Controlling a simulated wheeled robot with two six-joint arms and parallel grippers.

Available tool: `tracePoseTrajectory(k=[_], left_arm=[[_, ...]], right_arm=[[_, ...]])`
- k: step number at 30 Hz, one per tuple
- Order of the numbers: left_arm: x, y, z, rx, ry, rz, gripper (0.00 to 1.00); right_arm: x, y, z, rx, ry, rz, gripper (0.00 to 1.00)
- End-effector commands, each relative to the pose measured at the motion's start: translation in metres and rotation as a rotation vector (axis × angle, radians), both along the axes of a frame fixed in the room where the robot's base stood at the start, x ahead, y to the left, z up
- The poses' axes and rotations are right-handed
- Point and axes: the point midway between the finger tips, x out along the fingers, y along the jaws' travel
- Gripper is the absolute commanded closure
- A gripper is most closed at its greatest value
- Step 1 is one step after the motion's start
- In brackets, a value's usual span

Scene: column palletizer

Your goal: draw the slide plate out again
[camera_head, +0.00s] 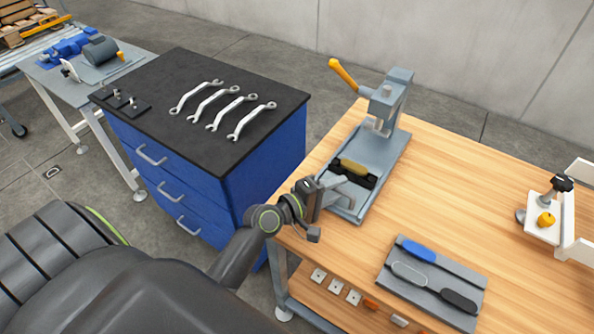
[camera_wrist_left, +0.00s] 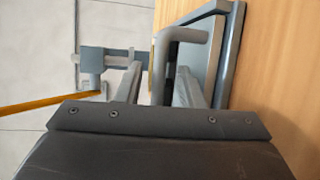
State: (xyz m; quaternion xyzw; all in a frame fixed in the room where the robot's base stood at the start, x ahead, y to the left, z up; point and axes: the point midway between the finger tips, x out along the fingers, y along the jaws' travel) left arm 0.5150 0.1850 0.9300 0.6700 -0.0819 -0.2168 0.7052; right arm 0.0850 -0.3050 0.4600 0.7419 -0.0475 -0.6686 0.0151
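The press (camera_head: 385,105) stands on the wooden table with its orange lever (camera_head: 343,75) raised at the upper left. A black holder (camera_head: 349,178) with an olive-yellow piece (camera_head: 354,168) sits at the front of the press base. The slide plate's bent grey handle (camera_head: 352,196) is at the near end; it also shows in the left wrist view (camera_wrist_left: 188,35). My left gripper (camera_head: 322,200) is at this handle. In the wrist view its fingers (camera_wrist_left: 160,88) stand apart on either side of the handle's end, with gaps showing. My right gripper is in neither view.
A grey tray (camera_head: 397,284) with blue, grey and black-handled pieces lies to the right of the press. A blue cabinet (camera_head: 232,190) with several wrenches on top is at left.

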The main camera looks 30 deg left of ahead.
Motion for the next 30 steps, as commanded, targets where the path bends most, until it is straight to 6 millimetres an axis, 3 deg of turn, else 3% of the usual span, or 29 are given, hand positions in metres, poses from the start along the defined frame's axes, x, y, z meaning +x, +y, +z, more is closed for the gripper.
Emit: tracePoseTrajectory(k=[9,16,22,30], left_arm=[[-0.068,0.032,0.010,0.006,0.003,0.000,0.66],[-0.110,0.050,0.019,0.003,0.004,-0.003,0.66],[-0.128,0.060,0.023,0.002,0.002,0.000,0.66],[-0.134,0.062,0.026,-0.001,0.000,0.000,0.66]], right_arm=[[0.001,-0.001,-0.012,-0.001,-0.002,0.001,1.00],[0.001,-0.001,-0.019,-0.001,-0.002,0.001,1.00],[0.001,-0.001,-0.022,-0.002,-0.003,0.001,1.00],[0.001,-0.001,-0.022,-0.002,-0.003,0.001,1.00]])
